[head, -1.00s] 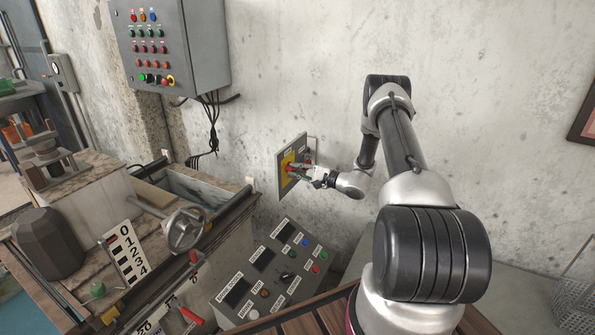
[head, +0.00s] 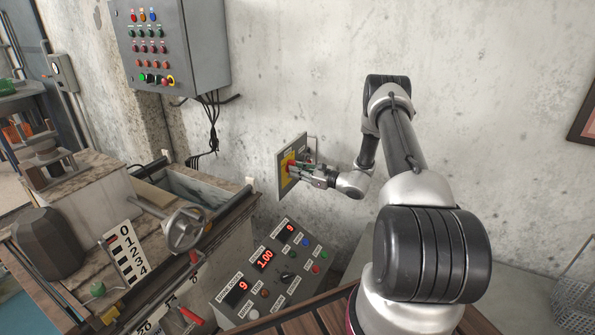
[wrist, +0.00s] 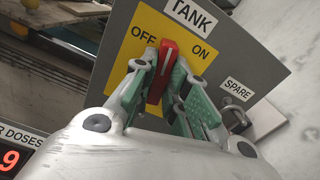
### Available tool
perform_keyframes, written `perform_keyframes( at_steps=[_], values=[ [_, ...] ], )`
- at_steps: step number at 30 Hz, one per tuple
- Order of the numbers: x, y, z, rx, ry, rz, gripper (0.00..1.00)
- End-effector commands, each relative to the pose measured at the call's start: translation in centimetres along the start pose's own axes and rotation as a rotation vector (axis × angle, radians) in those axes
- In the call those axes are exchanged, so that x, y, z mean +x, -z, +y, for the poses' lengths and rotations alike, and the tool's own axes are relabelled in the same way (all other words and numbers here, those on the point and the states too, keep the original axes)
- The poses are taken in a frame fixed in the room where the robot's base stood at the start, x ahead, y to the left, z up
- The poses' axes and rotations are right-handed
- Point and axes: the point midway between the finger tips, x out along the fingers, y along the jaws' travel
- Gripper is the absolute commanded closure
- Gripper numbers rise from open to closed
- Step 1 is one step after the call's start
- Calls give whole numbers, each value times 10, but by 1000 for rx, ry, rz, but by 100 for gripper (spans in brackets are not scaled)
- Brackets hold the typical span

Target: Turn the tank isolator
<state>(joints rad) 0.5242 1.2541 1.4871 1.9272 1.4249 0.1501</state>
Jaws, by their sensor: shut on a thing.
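The tank isolator is a red handle (wrist: 168,52) on a yellow plate (wrist: 124,60) marked OFF at left and ON at right. The plate sits on a grey panel (wrist: 112,38) labelled TANK. The handle stands between the two words, nearly upright relative to the lettering. My gripper (wrist: 161,76) is shut on the handle, with one green-padded finger on each side. In the head view, my gripper (head: 293,171) meets the wall panel (head: 297,143) from the right, and the fingers partly hide the handle.
Below the wall panel stands a sloped console (head: 262,298) with lit red digits. A handwheel (head: 186,230) is to its left. A grey control box (head: 178,50) hangs above left.

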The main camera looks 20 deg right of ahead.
Motion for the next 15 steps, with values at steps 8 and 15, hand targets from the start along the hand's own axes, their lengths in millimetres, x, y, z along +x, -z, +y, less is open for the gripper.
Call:
perform_keyframes(
  at_steps=[8,15],
  values=[
    [-1,2,1,161,0,3,100],
    [-1,2,1,227,1,4,100]
  ],
)
